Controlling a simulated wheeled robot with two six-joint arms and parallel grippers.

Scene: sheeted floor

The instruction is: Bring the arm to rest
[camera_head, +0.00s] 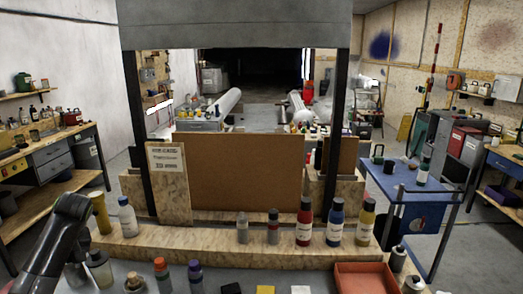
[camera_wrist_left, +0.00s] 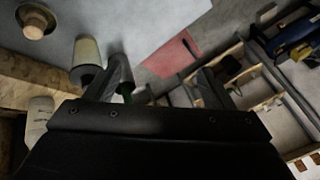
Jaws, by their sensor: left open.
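My left arm (camera_head: 58,240) comes in at the lower left of the head view, dark and bent, and its gripper is not clearly seen there. In the left wrist view my left gripper (camera_wrist_left: 160,84) is open, its two dark fingers wide apart with nothing held between them. A pale tapered container (camera_wrist_left: 87,56) shows just beside the left finger in that picture; I cannot tell if they touch. A white bottle (camera_wrist_left: 38,118) is at the left edge of the same view. My right arm and gripper are not in view.
Near my left arm stand a yellow cylinder (camera_head: 101,214), a white bottle (camera_head: 127,217) and a jar (camera_head: 98,268). Red (camera_head: 304,226), blue (camera_head: 335,227) and yellow (camera_head: 366,226) bottles line the wooden ledge (camera_head: 205,240). A red tray (camera_head: 363,282) lies at the front right.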

